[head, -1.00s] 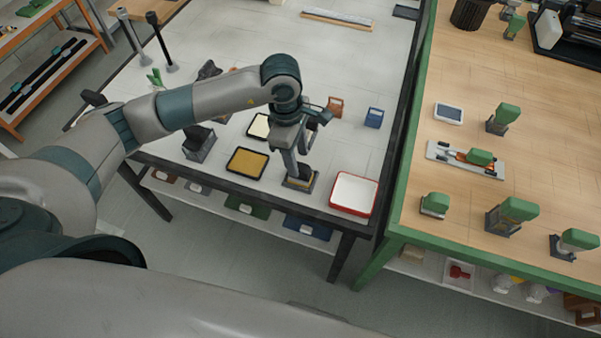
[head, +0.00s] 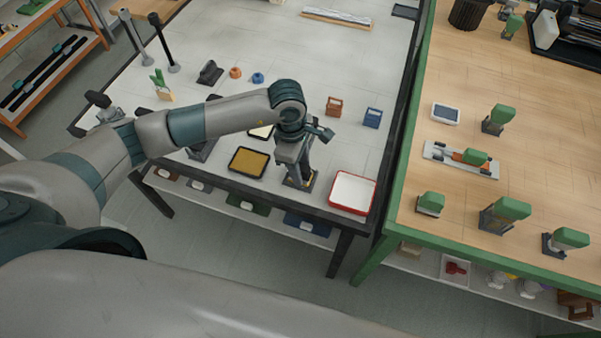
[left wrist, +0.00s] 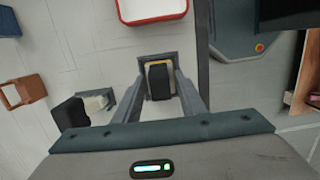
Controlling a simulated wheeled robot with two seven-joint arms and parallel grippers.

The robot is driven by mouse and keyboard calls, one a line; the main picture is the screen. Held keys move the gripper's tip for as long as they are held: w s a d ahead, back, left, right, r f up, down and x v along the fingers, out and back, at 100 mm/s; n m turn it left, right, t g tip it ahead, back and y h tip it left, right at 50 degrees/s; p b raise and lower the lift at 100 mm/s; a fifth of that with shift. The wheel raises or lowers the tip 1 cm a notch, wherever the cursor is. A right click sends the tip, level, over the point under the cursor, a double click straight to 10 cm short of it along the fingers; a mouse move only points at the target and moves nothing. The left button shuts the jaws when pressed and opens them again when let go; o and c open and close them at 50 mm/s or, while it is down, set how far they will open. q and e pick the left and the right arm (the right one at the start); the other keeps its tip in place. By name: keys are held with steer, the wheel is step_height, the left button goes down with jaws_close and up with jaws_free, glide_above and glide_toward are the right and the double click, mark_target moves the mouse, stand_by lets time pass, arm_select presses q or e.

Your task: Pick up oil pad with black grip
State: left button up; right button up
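The oil pad with black grip (left wrist: 159,82) stands on the white table, with a grey base and a yellow edge. In the left wrist view it is between the two fingers of my left gripper (left wrist: 160,84), which looks open, with a narrow gap on each side of the grip. In the head view my left gripper (head: 298,180) points down at the pad near the table's front edge. The gripper hides most of the pad there. My right gripper is not in view.
A red-rimmed white tray (head: 352,206) stands just right of the pad. A dark tray with a yellow-brown surface (head: 248,163) lies to its left. Orange (head: 334,106) and blue (head: 372,118) holders stand behind. A wooden-topped table (head: 470,190) with green-handled tools is at right.

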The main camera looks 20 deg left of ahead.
mark_target(305, 169)
arm_select(q)
steer(key=c, duration=0.4)
steer(key=shift+o, duration=0.2)
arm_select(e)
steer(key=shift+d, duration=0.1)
arm_select(q)
steer(key=shift+r+b, duration=0.4)
steer(key=shift+r, duration=0.1)
steer(key=r+b, duration=0.2)
steer(key=r, duration=0.1)
steer(key=shift+s+d+r, duration=0.15)
steer(key=shift+s+d, duration=0.05)
steer(key=shift+d, duration=0.2)
steer(key=s+d+r+b, duration=0.3)
steer(key=s+d+r, duration=0.3)
steer(key=d, duration=0.3)
steer(key=shift+r+b, duration=0.3)
steer(key=shift+r, duration=0.05)
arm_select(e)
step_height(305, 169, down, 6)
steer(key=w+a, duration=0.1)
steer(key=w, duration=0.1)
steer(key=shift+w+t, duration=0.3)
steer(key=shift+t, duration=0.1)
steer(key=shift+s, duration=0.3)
arm_select(q)
steer(key=shift+a, duration=0.1)
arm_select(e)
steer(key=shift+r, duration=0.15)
